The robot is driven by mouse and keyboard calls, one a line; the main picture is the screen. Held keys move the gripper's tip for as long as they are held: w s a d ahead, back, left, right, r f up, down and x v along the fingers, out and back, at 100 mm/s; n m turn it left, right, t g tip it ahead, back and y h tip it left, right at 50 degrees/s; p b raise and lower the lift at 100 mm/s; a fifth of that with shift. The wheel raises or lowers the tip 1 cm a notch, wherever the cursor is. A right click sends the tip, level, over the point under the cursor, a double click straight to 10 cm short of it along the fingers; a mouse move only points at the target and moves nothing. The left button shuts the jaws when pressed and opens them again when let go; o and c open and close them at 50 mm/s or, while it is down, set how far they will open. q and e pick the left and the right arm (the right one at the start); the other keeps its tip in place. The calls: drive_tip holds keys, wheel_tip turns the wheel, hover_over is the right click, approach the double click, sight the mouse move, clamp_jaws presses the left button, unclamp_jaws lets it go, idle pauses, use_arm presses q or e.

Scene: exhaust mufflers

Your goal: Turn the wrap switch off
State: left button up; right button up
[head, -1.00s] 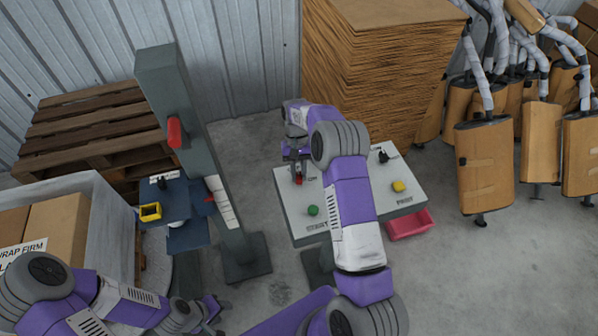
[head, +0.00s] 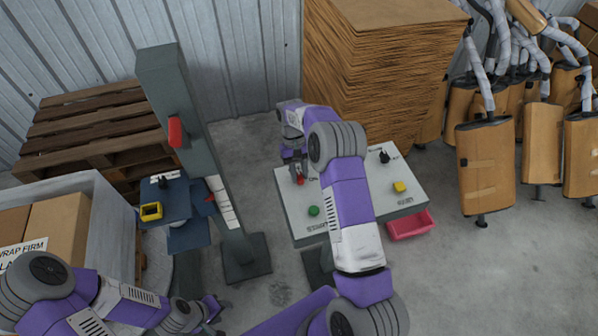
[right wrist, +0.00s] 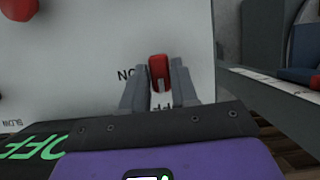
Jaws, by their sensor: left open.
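A red switch (head: 300,179) stands on the left part of the light grey control panel (head: 352,208). In the right wrist view the same red switch (right wrist: 158,70) has part of an ON label beside it and a partly hidden label below it. My right gripper (head: 294,170) is at the panel from above. In the right wrist view its fingers (right wrist: 158,80) straddle the switch, close to both sides. Whether they touch it is unclear. My left gripper (head: 214,314) is open and empty low in the head view, away from the panel.
The panel also carries a green button (head: 313,211), a yellow button (head: 399,187) and a black switch (head: 384,157). A pink bin (head: 411,227) is below it. A grey post (head: 185,120) with a blue box stands left. Stacked cardboard (head: 378,85) is behind; mufflers (head: 487,170) stand right.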

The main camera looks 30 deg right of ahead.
drive_tip(key=o, duration=0.3)
drive_tip(key=shift+r, duration=0.1)
drive_tip(key=v, duration=0.7)
drive_tip(key=shift+r, duration=0.2)
drive_tip(key=shift+f, duration=0.1)
